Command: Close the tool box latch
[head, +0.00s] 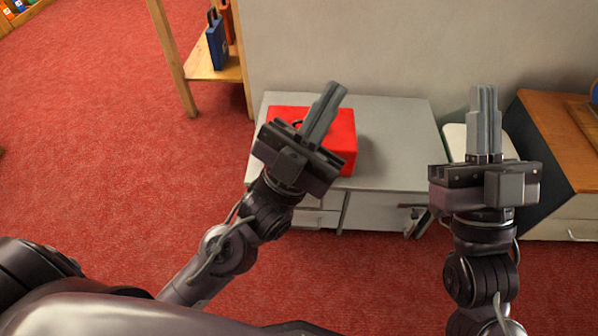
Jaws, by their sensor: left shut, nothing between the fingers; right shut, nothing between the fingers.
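The red tool box (342,140) sits on the grey-white bench top, toward its left side. My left gripper (330,92) is shut and empty, and in the picture it lies across the box, hiding its middle and front left. A small dark curved part shows at the box's upper left; I cannot tell whether it is a handle. The latch is hidden or too small to make out, so its state does not show. I cannot tell whether my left gripper touches the box. My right gripper (484,92) is shut and empty, pointing up, to the right of the box.
The bench (395,140) has free room right of the box, with drawers below. A pale object behind my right gripper is partly hidden. A brown-topped cabinet (550,112) stands at the right, a wooden shelf (222,68) at the upper left. Red carpet (100,130) is open at left.

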